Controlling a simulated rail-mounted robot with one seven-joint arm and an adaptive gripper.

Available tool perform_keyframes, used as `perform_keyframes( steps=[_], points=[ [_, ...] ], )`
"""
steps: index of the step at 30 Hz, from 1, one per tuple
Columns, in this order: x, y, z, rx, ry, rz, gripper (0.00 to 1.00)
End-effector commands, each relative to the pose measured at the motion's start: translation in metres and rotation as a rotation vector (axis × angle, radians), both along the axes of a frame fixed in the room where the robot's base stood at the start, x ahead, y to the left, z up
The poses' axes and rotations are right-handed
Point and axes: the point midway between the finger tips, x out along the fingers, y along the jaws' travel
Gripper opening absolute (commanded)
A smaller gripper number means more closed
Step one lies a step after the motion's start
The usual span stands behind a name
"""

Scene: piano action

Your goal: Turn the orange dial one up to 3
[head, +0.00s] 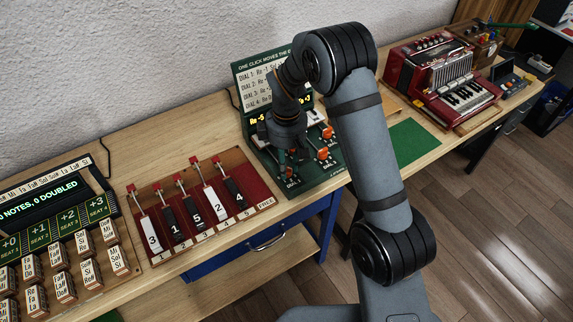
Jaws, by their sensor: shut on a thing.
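The green dial panel (322,184) stands on the bench against the wall, with a printed sign and a lit yellow readout at its top. Two orange dials show, one (323,153) at the lower middle and one (327,132) higher up. My gripper (289,165) points down at the left part of the panel, with its fingers low over the front left dial area. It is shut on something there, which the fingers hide. My arm covers part of the sign and the readout. The dial numbers are too small to read.
A red rack with numbered levers (262,187) stands just left of the panel. Farther left is a board of lettered blocks (65,287). A red accordion (440,75) sits to the right, beyond a flat green mat (412,143).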

Motion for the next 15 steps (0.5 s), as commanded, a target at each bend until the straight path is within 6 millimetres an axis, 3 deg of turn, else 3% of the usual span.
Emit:
perform_keyframes(
  steps=[15],
  points=[
    [0.0017, 0.0002, 0.0011, 0.001, -0.005, 0.15, 0.0]
  ],
)
